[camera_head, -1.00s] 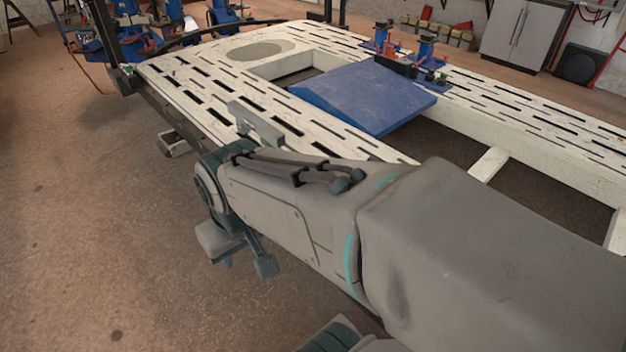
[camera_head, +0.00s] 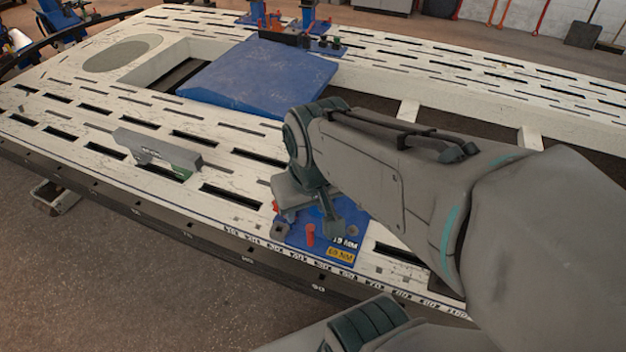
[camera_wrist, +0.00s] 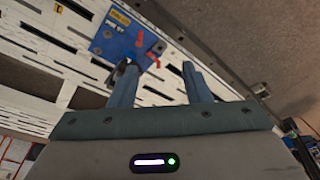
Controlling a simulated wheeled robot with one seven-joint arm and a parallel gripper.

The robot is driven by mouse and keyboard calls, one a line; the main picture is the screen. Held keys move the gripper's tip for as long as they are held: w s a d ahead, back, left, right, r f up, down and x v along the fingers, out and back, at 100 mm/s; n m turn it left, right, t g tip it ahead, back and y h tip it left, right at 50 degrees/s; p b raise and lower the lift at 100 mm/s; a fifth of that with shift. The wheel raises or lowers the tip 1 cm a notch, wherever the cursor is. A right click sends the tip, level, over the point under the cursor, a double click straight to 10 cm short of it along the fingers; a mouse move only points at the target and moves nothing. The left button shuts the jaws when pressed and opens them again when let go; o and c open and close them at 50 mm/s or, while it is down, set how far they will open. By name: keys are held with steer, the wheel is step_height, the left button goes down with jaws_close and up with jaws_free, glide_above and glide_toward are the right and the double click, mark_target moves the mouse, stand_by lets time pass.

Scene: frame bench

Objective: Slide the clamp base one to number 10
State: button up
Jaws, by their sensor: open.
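The clamp base (camera_head: 318,238) is a blue plate with red pins and a yellow label, lying on the slotted white bench near its front edge. It also shows in the wrist view (camera_wrist: 117,35), beyond the fingers. Numbers run along the bench's front edge (camera_head: 300,262), mostly too small to read; I cannot make out a certain 10. My gripper (camera_head: 306,205) is at the clamp base in the head view, hiding part of it. In the wrist view my gripper (camera_wrist: 163,75) has its two fingers apart, with a red pin near their tips. I cannot tell whether they touch it.
A grey bar with a green end (camera_head: 158,150) stands on the bench to the left. A large blue ramp-like plate (camera_head: 262,75) lies behind. Further blue clamps (camera_head: 307,18) stand at the far side. The bench (camera_head: 110,120) has several slots and open gaps.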

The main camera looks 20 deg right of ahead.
steer(key=w+d+f+n+g+h+b, duration=0.1)
steer(key=d+f+n+g+h+b, duration=0.1)
steer(key=f+b, duration=0.5)
steer(key=w+d+f+n+g+h+b, duration=0.1)
steer(key=d+f+n+g+h+b, duration=0.15)
steer(key=f, duration=0.75)
steer(key=n+t+h+b, duration=1)
steer(key=n+t+b, duration=0.2)
steer(key=n+b, duration=0.9)
glide_toward(308, 233)
steer(key=b+x, duration=0.3)
steer(key=x, duration=0.8)
steer(key=shift+d, duration=0.15)
steer(key=shift+r, duration=0.1)
